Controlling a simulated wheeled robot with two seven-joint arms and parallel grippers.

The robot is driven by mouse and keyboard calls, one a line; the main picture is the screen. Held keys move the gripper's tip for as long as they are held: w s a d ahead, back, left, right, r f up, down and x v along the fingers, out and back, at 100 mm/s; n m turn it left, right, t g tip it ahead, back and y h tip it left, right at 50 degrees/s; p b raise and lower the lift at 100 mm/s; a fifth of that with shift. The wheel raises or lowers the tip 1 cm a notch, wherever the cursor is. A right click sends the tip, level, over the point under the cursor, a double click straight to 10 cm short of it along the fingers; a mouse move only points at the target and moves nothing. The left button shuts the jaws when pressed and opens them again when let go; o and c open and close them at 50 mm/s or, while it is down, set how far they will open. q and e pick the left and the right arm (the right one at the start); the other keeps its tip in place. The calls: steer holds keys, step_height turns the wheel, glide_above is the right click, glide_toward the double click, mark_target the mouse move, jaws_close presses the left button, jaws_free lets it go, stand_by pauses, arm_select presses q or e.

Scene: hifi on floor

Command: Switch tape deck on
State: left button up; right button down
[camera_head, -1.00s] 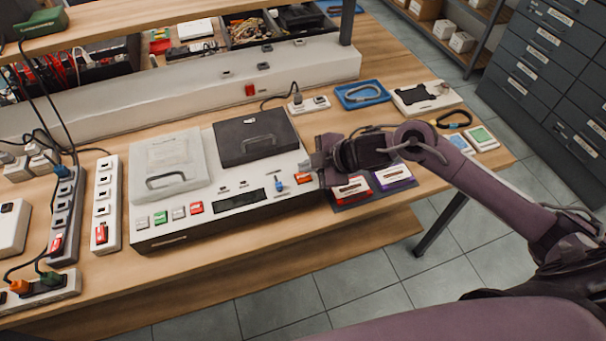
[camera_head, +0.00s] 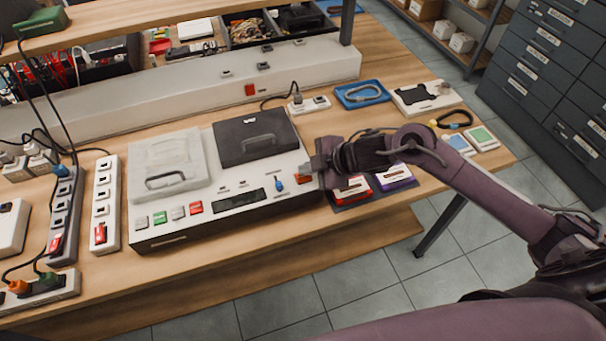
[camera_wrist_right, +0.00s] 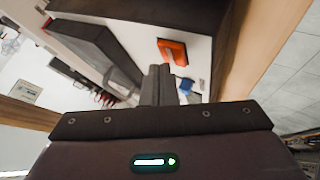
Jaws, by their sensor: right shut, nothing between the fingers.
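The tape deck (camera_head: 160,233) is a wide white unit on the bench, with a light lid and a dark lid on top and coloured buttons along its front. An orange-red rocker switch (camera_head: 303,179) sits near its right end, beside a blue lever (camera_head: 279,185). In the right wrist view, the rocker switch (camera_wrist_right: 172,51) and the blue lever (camera_wrist_right: 186,87) lie just beyond the fingers. My right gripper (camera_head: 309,168) is shut and empty, close over the switch and partly hiding it; contact cannot be told. My left gripper is out of view.
Red and purple cassettes (camera_head: 395,180) lie right of the deck, under my right arm. A white power strip (camera_head: 107,200) stands left of the deck. A raised white trunking (camera_head: 190,90) runs behind.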

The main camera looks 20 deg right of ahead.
mark_target(307, 178)
steer(key=shift+f, duration=0.4)
stand_by(0.3)
steer(key=shift+r, duration=0.1)
steer(key=shift+r+p, duration=0.7)
steer(key=shift+r, duration=0.1)
step_height(307, 178, up, 6)
steer(key=p, duration=0.6)
steer(key=shift+a, duration=0.1)
